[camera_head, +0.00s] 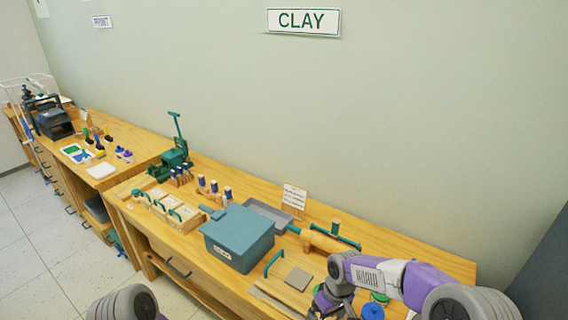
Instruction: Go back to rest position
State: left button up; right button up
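My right arm, purple and grey, comes in at the lower right over the front of the clay bench (440,266). Its gripper (330,303) points down at the bottom edge of the head view, beside a small grey square slab (298,278). The fingers are small and partly cut off, so I cannot tell whether they are open or hold anything. Only a grey rounded part of my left arm shows at the bottom left; the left gripper is out of view.
The bench holds a blue-grey lidded box (238,238), a grey tray (268,215), a rolling pin (325,242), wooden boxes with green handles (176,213) and a green press (176,155). A blue round lid (372,311) lies near my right arm. Open floor (60,255) is at left.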

pick_arm(q)
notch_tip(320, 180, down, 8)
jog(key=b, duration=0.7)
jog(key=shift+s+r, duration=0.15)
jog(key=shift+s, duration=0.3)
pick_arm(e)
jog(key=s+a+f+m+y, duration=0.1)
jog(key=s+f+m, duration=0.3)
jog(key=s+f, duration=0.6)
jog(key=s+f+m+t+y, duration=0.1)
jog(key=s+f+m, duration=0.3)
jog(key=s+f, duration=0.6)
notch_tip(320, 180, down, 9)
jog(key=shift+s+a+r+m+y, duration=0.1)
jog(key=shift+s+a+m+y, duration=0.2)
jog(key=shift+a, duration=0.1)
